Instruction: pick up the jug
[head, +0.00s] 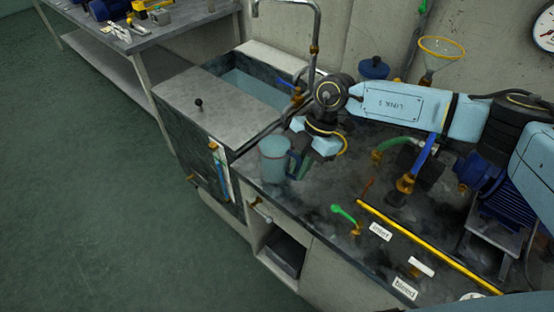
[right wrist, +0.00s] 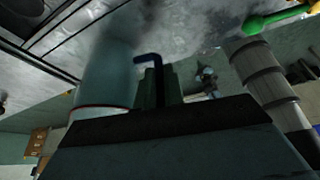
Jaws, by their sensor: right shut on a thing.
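The jug (head: 273,160) is a pale blue, translucent vessel with a dark blue handle, near the counter's front edge by the sink. It looks about upright; whether its base touches the counter is unclear. My right gripper (head: 304,166) is at its right side, shut on the handle. In the right wrist view the jug (right wrist: 103,65) fills the left part, and its handle meets the green fingers of my right gripper (right wrist: 158,86). The fingers partly hide the handle. My left gripper is not in view.
A sink (head: 255,90) with a faucet (head: 316,45) and a grey cover (head: 205,105) lies left of the jug. A green-handled valve (head: 345,214), a yellow bar (head: 425,245) and a blue motor (head: 508,202) are to the right. A funnel (head: 440,50) stands behind.

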